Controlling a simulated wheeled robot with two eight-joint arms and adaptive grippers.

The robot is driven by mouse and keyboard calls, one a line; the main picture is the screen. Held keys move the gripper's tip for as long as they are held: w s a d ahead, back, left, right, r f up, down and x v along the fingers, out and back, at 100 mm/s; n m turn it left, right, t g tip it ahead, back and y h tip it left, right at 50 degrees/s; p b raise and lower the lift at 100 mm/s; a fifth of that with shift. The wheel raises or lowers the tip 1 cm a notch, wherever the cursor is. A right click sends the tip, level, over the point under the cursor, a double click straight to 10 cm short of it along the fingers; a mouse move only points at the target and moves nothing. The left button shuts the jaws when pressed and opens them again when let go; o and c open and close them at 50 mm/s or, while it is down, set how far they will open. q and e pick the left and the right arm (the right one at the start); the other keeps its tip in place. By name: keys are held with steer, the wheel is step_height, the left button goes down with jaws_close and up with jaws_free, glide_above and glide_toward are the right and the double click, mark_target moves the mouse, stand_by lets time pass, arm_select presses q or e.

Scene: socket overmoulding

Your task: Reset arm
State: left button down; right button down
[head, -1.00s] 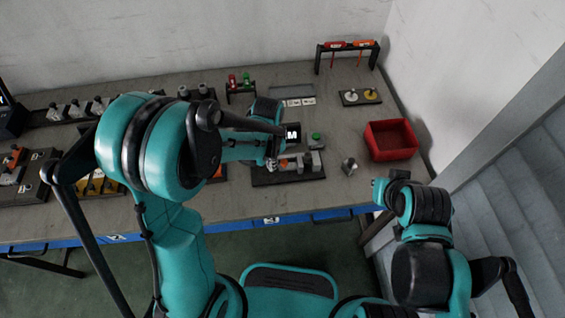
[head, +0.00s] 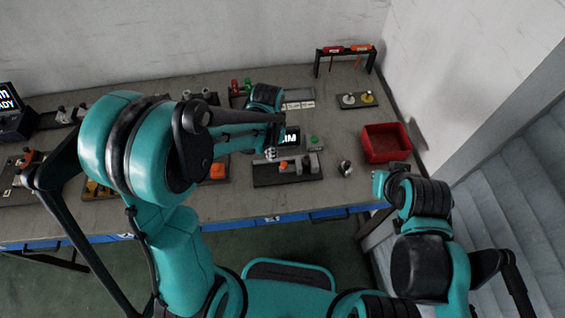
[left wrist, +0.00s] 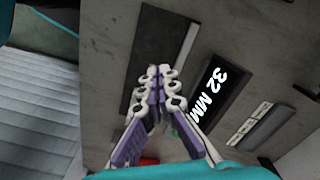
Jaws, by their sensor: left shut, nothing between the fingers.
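My left arm (head: 150,150) reaches across the bench from the left of the head view. My left gripper (head: 271,154) hangs just above a dark fixture board (head: 300,177) that bears an orange part (head: 284,167) and grey blocks. In the left wrist view the gripper fingers (left wrist: 160,72) are together and hold nothing. My right arm (head: 425,225) is folded at the lower right, off the bench; its gripper cannot be made out.
A small display (left wrist: 216,90) reads "32 MM" beside the left gripper. A red bin (head: 386,143) stands at the right. A small metal piece (head: 346,169) stands between board and bin. A screwdriver rack (head: 345,50) is at the back right. The bench's front right is clear.

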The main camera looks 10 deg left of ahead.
stand_by(0.5)
arm_select(q)
steer(key=s+a+r+n+t+b, duration=0.4)
steer(key=s+a+r+n+t, duration=0.3)
steer(key=s, duration=0.4)
step_height(320, 180, up, 3)
steer(key=shift+f+n, duration=0.15)
steer(key=shift+n, duration=0.75)
